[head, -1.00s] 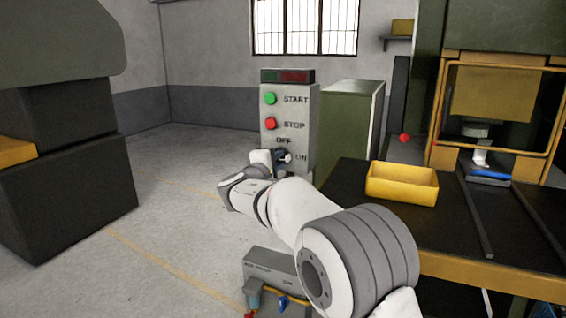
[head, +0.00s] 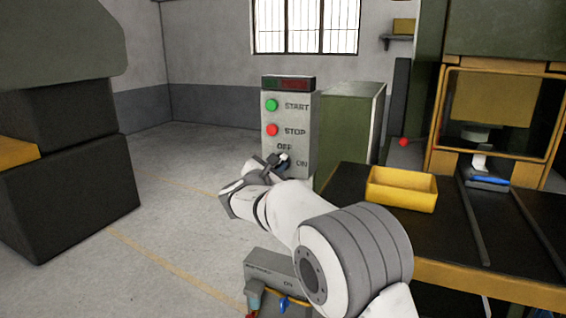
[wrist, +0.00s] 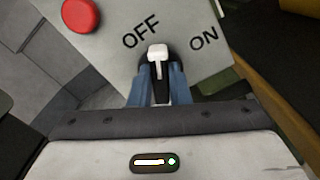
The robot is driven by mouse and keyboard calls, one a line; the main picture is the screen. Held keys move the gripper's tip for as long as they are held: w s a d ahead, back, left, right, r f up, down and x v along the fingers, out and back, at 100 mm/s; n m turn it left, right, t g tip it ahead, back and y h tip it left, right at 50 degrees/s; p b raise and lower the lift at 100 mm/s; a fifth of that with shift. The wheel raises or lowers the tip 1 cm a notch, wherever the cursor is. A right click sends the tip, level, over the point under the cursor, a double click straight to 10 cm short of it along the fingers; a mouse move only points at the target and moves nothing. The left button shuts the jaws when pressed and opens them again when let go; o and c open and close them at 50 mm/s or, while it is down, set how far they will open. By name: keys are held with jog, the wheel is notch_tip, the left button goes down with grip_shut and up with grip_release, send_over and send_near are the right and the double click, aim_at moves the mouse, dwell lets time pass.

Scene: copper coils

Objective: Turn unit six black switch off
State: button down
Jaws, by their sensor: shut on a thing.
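The grey control panel (head: 300,120) stands ahead of me with a START button, a STOP button and OFF and ON labels. The black switch (wrist: 157,67) has a white tip and sits low on the panel's face. My gripper (wrist: 158,82) is shut on it, with a blue finger on each side. In the wrist view the white tip points up, just below and right of OFF, with ON farther right. In the head view my gripper (head: 278,163) partly hides the switch (head: 284,157), whose tip shows just under OFF.
The red STOP button (head: 272,130) and green START button (head: 272,105) are above the switch. A dark table (head: 345,185) with a yellow bin (head: 402,200) stands to the right. Open floor (head: 165,200) lies to the left, before a dark machine (head: 70,190).

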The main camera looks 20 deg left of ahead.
jog(key=n+p, duration=0.1)
jog(key=n, duration=0.1)
jog(key=n+p, duration=0.1)
jog(key=n, duration=0.1)
jog(key=shift+s+a+f, duration=0.1)
jog(key=shift+a+f, duration=0.1)
jog(key=shift+f, duration=0.2)
jog(key=shift+f+n+p, duration=0.1)
jog(key=shift+n+p, duration=0.55)
jog(key=shift+n, duration=0.25)
jog(key=shift+d+f, duration=0.1)
jog(key=c, duration=1.7)
grip_release()
jog(key=o, duration=0.3)
jog(key=shift+r, duration=0.2)
jog(key=shift+o, duration=0.2)
jog(key=shift+r, duration=0.1)
jog(key=s+b, duration=0.1)
jog(key=s, duration=0.6)
jog(key=shift+s+a, duration=0.3)
jog(key=shift+a, duration=0.05)
